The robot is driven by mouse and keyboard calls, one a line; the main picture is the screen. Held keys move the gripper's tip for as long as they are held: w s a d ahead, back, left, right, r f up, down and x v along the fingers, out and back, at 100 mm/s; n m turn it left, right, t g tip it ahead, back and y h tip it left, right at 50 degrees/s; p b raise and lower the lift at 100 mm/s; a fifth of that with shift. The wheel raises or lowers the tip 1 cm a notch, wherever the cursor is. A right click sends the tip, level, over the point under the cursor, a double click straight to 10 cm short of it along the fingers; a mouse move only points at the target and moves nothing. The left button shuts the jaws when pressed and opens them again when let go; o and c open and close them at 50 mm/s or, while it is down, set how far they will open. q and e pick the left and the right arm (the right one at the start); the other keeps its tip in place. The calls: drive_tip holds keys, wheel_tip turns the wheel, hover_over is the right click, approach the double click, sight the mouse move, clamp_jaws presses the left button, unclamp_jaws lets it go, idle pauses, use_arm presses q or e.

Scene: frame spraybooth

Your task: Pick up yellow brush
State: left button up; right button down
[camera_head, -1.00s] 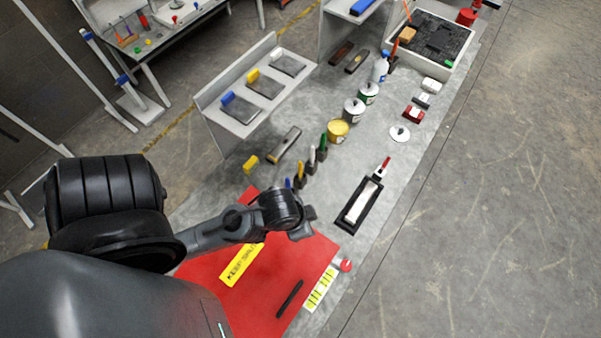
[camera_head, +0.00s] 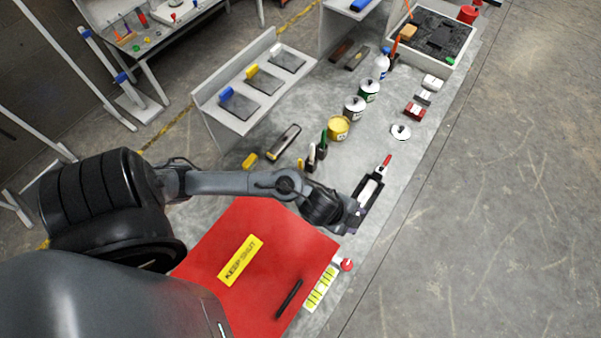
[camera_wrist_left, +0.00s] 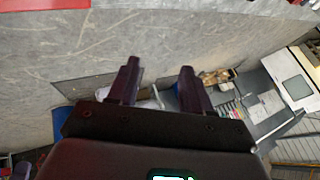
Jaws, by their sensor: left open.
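The yellow brush (camera_head: 300,164) stands upright in the row of brushes in the head view, with only its handle top showing above my left arm. A white-handled brush (camera_head: 311,154) and a green-handled brush (camera_head: 323,142) stand behind it. My left gripper (camera_head: 355,217) is to the right of the brush, over the near end of the long black tray (camera_head: 371,193). In the left wrist view my left gripper (camera_wrist_left: 160,78) is open, with nothing gripped between its fingers. I cannot make out the yellow brush in that view. My right gripper is not in view.
A red mat (camera_head: 215,250) with a yellow sign (camera_head: 240,260) and a black bar (camera_head: 289,298) lies in front. A yellow can (camera_head: 338,128) and other cans stand behind the brushes. A shelf (camera_head: 215,112) with several plates stands at the left. The table right of the cans has small blocks.

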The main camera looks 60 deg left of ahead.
use_arm(q)
drive_tip(key=w+a+f+m+g, duration=0.2)
drive_tip(key=a+f+m, duration=0.2)
drive_tip(key=a, duration=0.4)
drive_tip(key=r+g+y+b, duration=0.1)
drive_tip(key=g+y+b, duration=0.1)
drive_tip(key=g, duration=0.3)
hover_over(300, 159)
drive_tip(key=shift+w+d+r, duration=0.2)
drive_tip(key=shift+d, duration=0.05)
drive_tip(key=f, duration=0.1)
drive_tip(key=f+b, duration=0.1)
drive_tip(key=f, duration=0.2)
drive_tip(key=shift+s+a, duration=0.25)
drive_tip(key=shift+f+b, duration=0.3)
drive_tip(key=shift+f, duration=0.6)
drive_tip(key=shift+f+p, duration=0.45)
drive_tip(key=shift+f, duration=1.75)
drive_tip(key=shift+c, duration=0.2)
